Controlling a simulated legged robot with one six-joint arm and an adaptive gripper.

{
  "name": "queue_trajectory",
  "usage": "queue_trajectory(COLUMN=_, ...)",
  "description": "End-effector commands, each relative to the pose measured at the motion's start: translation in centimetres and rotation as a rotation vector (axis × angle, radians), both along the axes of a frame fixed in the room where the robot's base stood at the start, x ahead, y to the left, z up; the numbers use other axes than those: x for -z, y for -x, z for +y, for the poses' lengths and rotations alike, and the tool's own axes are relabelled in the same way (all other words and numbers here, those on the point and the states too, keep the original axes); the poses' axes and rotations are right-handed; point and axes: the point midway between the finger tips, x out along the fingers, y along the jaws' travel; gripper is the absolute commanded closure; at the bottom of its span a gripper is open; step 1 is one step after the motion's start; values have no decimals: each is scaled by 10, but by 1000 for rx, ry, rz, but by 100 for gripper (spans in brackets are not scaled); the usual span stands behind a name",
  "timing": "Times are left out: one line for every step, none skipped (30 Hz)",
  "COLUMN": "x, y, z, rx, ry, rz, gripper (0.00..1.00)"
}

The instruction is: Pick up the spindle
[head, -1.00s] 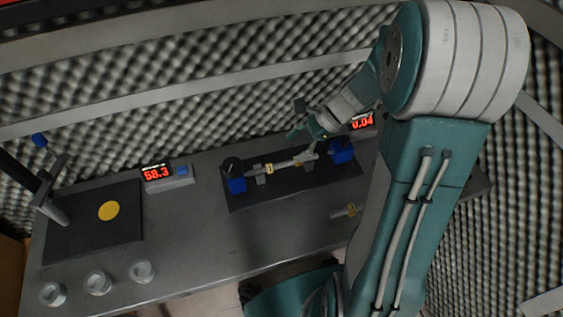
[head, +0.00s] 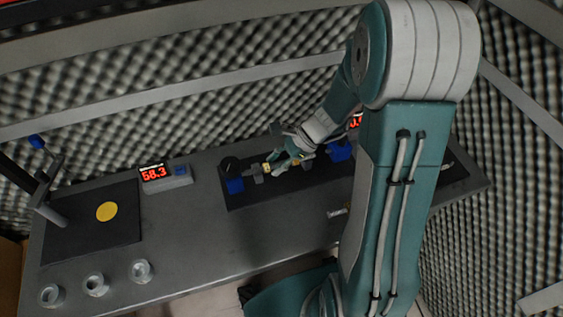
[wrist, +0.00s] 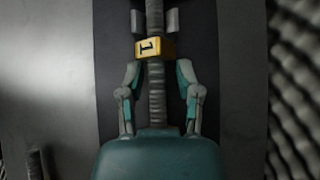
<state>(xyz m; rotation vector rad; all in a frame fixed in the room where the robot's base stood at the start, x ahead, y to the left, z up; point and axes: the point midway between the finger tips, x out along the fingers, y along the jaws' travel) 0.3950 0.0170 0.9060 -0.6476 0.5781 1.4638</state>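A grey ribbed spindle with a yellow tag marked 1 (wrist: 155,48) runs lengthwise through the wrist view (wrist: 156,98). In the head view its tag (head: 266,167) shows just left of my gripper (head: 281,160), which hides part of the shaft. The spindle lies along a dark base plate (head: 240,202), with light grey supports near its left part. In the wrist view my gripper (wrist: 158,73) is open, one finger on each side of the shaft, just short of the tag. I see gaps between the fingers and the shaft; the height above it is unclear.
A smaller tagged part (head: 338,212) lies near the table's front edge. A red display reading 58.3 (head: 155,173) stands left. Several white rings (head: 96,285) sit front left. A foam wall rises behind.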

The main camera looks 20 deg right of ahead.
Motion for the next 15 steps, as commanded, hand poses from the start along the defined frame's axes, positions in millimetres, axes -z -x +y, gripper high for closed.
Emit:
queue_trajectory(x=0, y=0, z=0, rx=1, ry=0, rz=-1, gripper=100)
queue_trajectory(x=0, y=0, z=0, rx=1, ry=0, rz=-1, gripper=100)
queue_trajectory(x=0, y=-1, z=0, rx=1, ry=0, rz=-1, gripper=100)
queue_trajectory(x=0, y=-1, z=0, rx=1, ry=0, rz=-1, gripper=100)
queue_trajectory(x=0, y=-1, z=0, rx=1, ry=0, rz=-1, gripper=100)
queue_trajectory(x=-1, y=-1, z=0, rx=1, ry=0, rz=-3, gripper=100)
queue_trajectory(x=-1, y=-1, z=0, rx=1, ry=0, rz=-3, gripper=100)
queue_trajectory(x=-1, y=-1, z=0, rx=1, ry=0, rz=-3, gripper=100)
queue_trajectory(x=-1, y=-1, z=0, rx=2, ry=1, rz=-4, gripper=100)
queue_trajectory(x=-1, y=-1, z=0, rx=2, ry=1, rz=-4, gripper=100)
queue_trajectory(x=-1, y=-1, z=0, rx=2, ry=1, rz=-4, gripper=100)
queue_trajectory(x=-1, y=-2, z=0, rx=2, ry=1, rz=-4, gripper=100)
queue_trajectory(x=-1, y=-2, z=0, rx=3, ry=1, rz=-4, gripper=100)
queue_trajectory(x=-2, y=-2, z=0, rx=3, ry=1, rz=-4, gripper=100)
queue_trajectory(x=-4, y=-2, z=0, rx=2, ry=1, rz=-5, gripper=100)
